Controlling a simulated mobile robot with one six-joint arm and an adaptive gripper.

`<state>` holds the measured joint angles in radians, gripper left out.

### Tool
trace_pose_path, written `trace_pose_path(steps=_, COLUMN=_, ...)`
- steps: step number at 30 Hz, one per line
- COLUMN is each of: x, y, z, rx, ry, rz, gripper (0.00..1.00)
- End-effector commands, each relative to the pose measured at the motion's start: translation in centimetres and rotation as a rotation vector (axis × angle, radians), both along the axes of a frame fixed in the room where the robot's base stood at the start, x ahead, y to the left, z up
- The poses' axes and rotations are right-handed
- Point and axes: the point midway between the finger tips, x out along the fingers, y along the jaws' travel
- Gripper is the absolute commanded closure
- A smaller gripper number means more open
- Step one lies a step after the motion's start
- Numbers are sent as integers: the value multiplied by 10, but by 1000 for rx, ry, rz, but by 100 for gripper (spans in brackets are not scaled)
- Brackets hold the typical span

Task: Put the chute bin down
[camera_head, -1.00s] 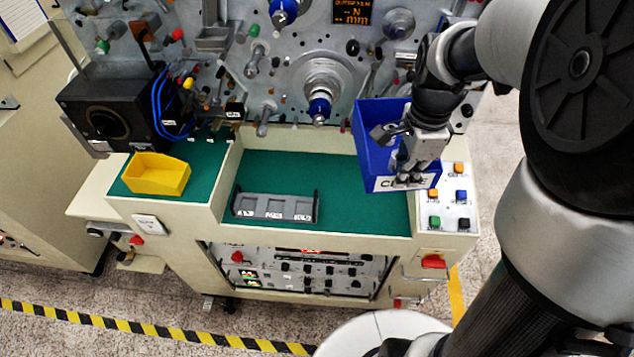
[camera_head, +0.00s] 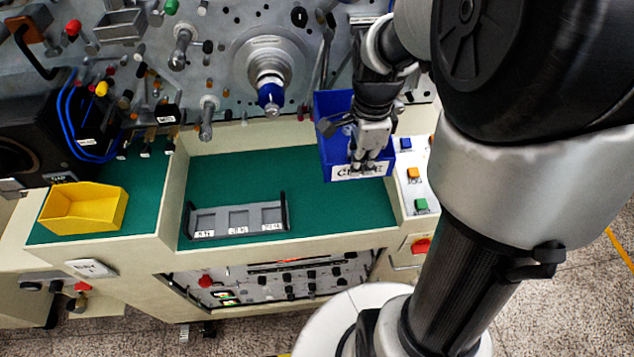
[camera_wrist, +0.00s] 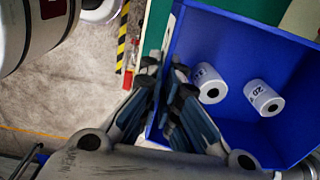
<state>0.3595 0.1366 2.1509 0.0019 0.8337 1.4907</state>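The chute bin (camera_head: 328,150) is blue with a white label on its front. In the head view it is at the right end of the green worktop, and I cannot tell whether it touches the surface. My gripper (camera_head: 368,168) is at its front wall, shut on that wall. In the wrist view the fingers (camera_wrist: 172,110) close on the wall of the bin (camera_wrist: 240,45). Two white labelled spools (camera_wrist: 264,98) lie inside the bin. The bin's underside is hidden.
A grey three-slot rack (camera_head: 238,219) stands on the green worktop (camera_head: 228,170), left of the bin. A yellow bin (camera_head: 84,208) sits on the left ledge. A panel with coloured buttons (camera_head: 414,174) is at right. Spindles (camera_head: 270,95) project from the machine face behind.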

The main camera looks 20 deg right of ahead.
Motion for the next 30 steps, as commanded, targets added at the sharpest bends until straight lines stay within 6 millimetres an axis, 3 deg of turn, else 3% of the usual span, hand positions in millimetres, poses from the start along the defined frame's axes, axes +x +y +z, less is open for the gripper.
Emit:
trace_pose_path(steps=5, x=-1, y=0, z=-34, rx=3, ry=5, rz=0, gripper=100)
trace_pose_path(steps=15, x=-1, y=1, z=-126, rx=3, ry=5, rz=0, gripper=100)
trace_pose_path(steps=18, x=-1, y=0, z=-143, rx=1, ry=5, rz=0, gripper=100)
trace_pose_path(steps=26, x=0, y=0, z=-162, rx=0, ry=1, rz=1, gripper=100)
trace_pose_path(steps=30, x=-1, y=0, z=-183, rx=1, ry=3, rz=0, gripper=100)
